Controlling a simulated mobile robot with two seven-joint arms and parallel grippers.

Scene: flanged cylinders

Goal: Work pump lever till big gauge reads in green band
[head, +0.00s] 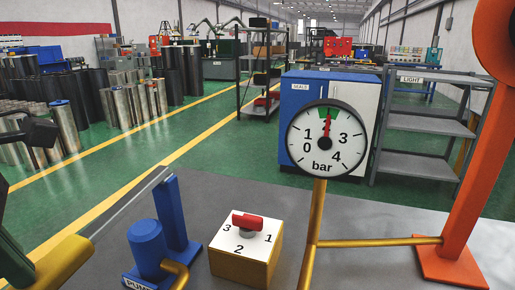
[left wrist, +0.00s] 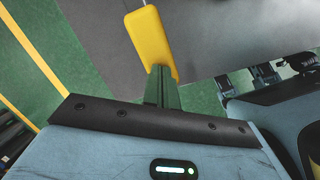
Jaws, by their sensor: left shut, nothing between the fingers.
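The big gauge (head: 345,155) faces me, marked in bar. Its red needle (head: 325,126) points nearly straight up at the 2, inside the small green band. The blue pump (head: 147,243) stands at the table's front left, with a blue upright (head: 175,215) beside it. My right gripper is out of view.
A yellow box with a red knob (head: 247,221) and marks 1, 2, 3 stands right of the pump. A yellow pipe (head: 313,235) carries the gauge, and an orange post (head: 462,190) rises at right.

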